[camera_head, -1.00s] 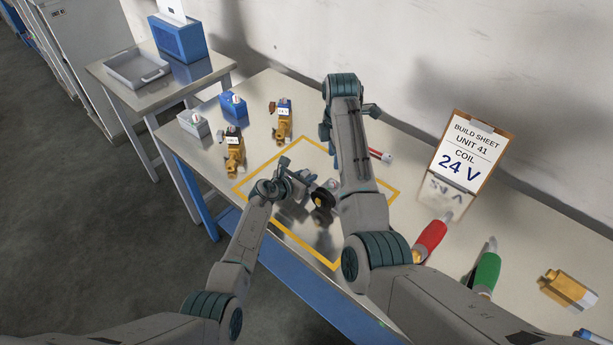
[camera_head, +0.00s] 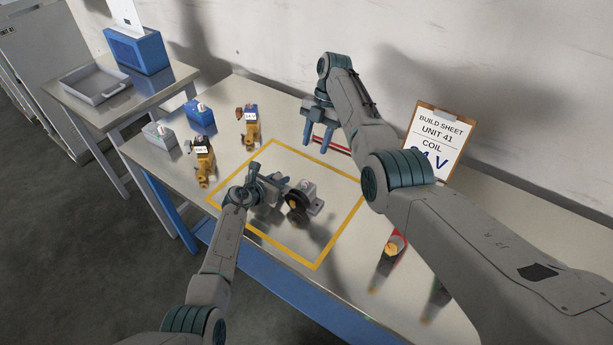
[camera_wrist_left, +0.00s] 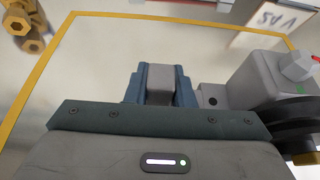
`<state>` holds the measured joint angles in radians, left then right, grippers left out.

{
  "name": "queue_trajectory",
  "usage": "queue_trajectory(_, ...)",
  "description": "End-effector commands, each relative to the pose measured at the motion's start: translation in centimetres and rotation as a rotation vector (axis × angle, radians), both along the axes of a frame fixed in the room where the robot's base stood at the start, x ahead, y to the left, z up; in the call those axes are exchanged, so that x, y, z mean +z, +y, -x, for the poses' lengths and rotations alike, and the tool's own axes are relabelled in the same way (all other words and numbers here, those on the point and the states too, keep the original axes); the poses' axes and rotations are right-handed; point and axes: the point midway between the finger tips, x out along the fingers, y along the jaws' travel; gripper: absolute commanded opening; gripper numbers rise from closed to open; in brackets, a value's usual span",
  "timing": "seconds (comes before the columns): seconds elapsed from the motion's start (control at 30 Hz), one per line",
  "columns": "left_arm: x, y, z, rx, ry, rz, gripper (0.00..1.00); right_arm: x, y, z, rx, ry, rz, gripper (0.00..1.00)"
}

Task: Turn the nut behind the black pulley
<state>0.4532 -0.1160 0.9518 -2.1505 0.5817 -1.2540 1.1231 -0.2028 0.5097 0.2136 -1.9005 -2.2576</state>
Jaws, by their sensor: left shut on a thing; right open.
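The black pulley (camera_head: 295,203) with a brass-coloured centre sits on a small grey unit (camera_head: 309,190) inside the yellow outline. The pulley's dark edge (camera_wrist_left: 296,134) and the grey housing (camera_wrist_left: 268,78) show at the right of the left wrist view. I cannot make out the nut behind the pulley. My left gripper (camera_head: 277,187) is just left of the pulley; in the left wrist view it (camera_wrist_left: 160,88) is shut on a grey block (camera_wrist_left: 160,84). I cannot tell whether this block belongs to the unit. My right gripper (camera_head: 318,136) is open, behind the pulley and near a red tool (camera_head: 332,147).
Brass valves (camera_head: 250,128) (camera_head: 203,160) and blue and grey boxes (camera_head: 201,115) (camera_head: 159,136) stand at the left. A build-sheet clipboard (camera_head: 440,122) leans at the back right. The outline's front (camera_head: 300,254) is clear.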

Motion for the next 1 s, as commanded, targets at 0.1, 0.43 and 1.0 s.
queue_trajectory(0.1,0.0,0.0,0.0,0.0,0.0,0.0,0.0,-1.4,0.3,0.5,0.003,0.004,-0.003,0.42)
queue_trajectory(0.43,0.0,0.0,0.0,0.0,0.0,0.0,0.0,-7.4,1.8,2.5,0.001,0.003,-0.001,0.42)
queue_trajectory(1.0,0.0,0.0,0.0,-0.001,0.0,0.0,0.0,-10.8,2.7,3.6,0.0,0.0,0.0,0.42)
